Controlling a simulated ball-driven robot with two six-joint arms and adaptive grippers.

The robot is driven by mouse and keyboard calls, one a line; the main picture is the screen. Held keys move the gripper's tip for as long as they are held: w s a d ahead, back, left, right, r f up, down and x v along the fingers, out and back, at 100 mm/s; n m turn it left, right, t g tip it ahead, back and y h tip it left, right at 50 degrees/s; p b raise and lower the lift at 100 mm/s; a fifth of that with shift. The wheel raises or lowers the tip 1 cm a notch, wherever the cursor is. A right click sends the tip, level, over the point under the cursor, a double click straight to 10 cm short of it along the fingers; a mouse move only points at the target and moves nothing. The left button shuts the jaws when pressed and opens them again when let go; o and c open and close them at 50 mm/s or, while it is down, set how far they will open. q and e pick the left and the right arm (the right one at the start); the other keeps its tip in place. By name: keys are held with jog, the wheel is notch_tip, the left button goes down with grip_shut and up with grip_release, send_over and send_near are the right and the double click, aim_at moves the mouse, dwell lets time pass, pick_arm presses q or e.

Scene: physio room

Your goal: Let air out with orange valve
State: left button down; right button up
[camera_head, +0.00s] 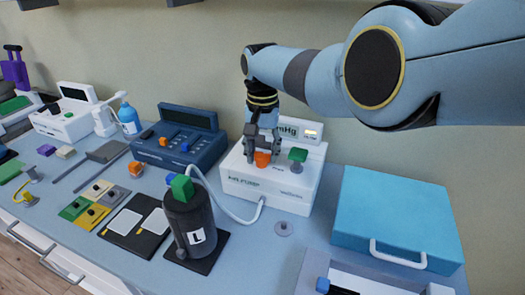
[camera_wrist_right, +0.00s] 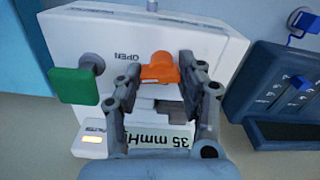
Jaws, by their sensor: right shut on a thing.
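The white air pump (camera_head: 270,190) stands on the counter near the wall. Its orange valve (camera_head: 262,159) is on the top, and a green handle (camera_head: 298,155) sits to its right. In the right wrist view the orange valve (camera_wrist_right: 159,68) lies beside the word OPEN, and the green handle (camera_wrist_right: 75,86) is at the left. The upside-down display (camera_wrist_right: 160,138) there reads 35 mmHg, partly covered. My right gripper (camera_head: 263,148) comes down from above, its fingers shut on the orange valve. My left gripper is not in view.
A black cylinder marked L (camera_head: 195,222) with a green top stands in front, joined to the pump by a pale hose (camera_head: 225,208). A dark blue control box (camera_head: 180,145) is left of the pump; a light blue case (camera_head: 395,215) is right.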

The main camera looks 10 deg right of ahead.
aim_at(262, 153)
jog(key=o, duration=1.2)
jog(key=shift+c, duration=0.2)
jog(key=shift+r, duration=3.8)
jog(key=shift+f, duration=0.1)
